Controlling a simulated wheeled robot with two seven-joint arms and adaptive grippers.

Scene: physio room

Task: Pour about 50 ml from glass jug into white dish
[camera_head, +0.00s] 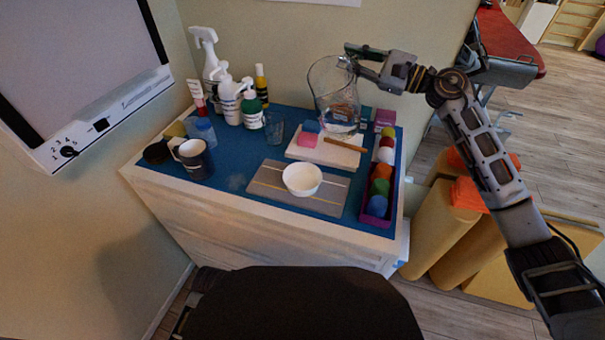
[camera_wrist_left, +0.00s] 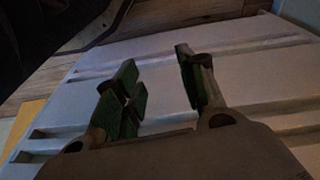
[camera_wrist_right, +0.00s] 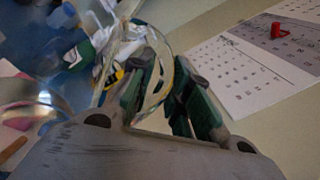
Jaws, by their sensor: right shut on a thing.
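The glass jug (camera_head: 333,92) is clear and hangs above the back right of the blue table top, tilted a little, with some clear liquid low in it. My right gripper (camera_head: 352,57) is shut on the jug near its rim; in the right wrist view the fingers (camera_wrist_right: 165,95) close around its curved glass handle. The white dish (camera_head: 302,179) is a round bowl on a grey striped mat (camera_head: 262,181), in front of and left of the jug. My left gripper (camera_wrist_left: 160,85) shows only in its wrist view, open and empty before pale drawer fronts.
Spray and pump bottles (camera_head: 231,100) stand at the back left, with a dark mug (camera_head: 195,160) before them. A small glass (camera_head: 274,128) stands mid-table. A white board (camera_head: 325,150) holds pink and blue blocks. A purple tray (camera_head: 366,205) of coloured balls lines the right edge.

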